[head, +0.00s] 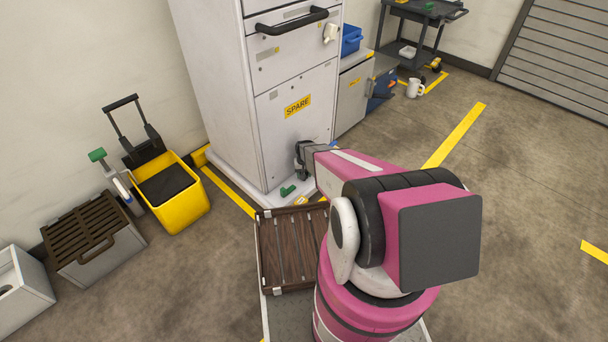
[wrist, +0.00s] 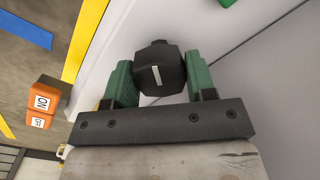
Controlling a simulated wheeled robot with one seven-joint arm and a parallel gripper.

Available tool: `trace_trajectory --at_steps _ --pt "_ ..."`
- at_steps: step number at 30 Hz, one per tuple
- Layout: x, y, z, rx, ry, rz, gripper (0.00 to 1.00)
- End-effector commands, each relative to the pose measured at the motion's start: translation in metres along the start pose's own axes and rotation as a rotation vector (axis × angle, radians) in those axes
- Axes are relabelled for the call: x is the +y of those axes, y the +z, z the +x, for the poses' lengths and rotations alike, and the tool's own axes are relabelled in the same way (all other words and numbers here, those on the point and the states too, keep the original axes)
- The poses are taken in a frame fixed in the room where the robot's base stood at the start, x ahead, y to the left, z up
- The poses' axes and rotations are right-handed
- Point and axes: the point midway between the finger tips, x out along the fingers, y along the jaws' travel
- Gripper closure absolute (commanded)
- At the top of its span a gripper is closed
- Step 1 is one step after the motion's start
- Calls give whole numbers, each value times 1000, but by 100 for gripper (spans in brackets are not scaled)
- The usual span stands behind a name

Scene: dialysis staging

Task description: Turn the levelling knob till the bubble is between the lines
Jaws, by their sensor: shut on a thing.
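The black levelling knob (wrist: 160,72) has a white line on its face and shows at the top middle of the wrist view. My gripper (wrist: 160,82) has its two green fingers on either side of the knob and is shut on it. In the head view my gripper (head: 303,160) is low at the front of the white cabinet (head: 295,115), near its base. The knob itself is hard to make out there, partly hidden by my gripper. I cannot see the bubble or its lines in either view.
An orange block with an ON label (wrist: 42,103) lies left of my gripper in the wrist view. A green piece (head: 288,190) sits on the cabinet's base. A slatted brown crate (head: 285,250) is beside my arm. A yellow bucket (head: 185,215) stands left; floor at right is open.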

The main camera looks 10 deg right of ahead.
Motion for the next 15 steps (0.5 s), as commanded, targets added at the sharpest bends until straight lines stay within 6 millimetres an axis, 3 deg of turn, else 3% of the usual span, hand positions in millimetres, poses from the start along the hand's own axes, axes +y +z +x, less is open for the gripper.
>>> trace_trajectory --at_steps 11,12,13,15 --pt "0 0 0 0 0 3 73" --pt "0 0 0 0 0 3 36" --pt "0 0 0 0 0 2 26" --pt "0 0 0 0 0 2 24"
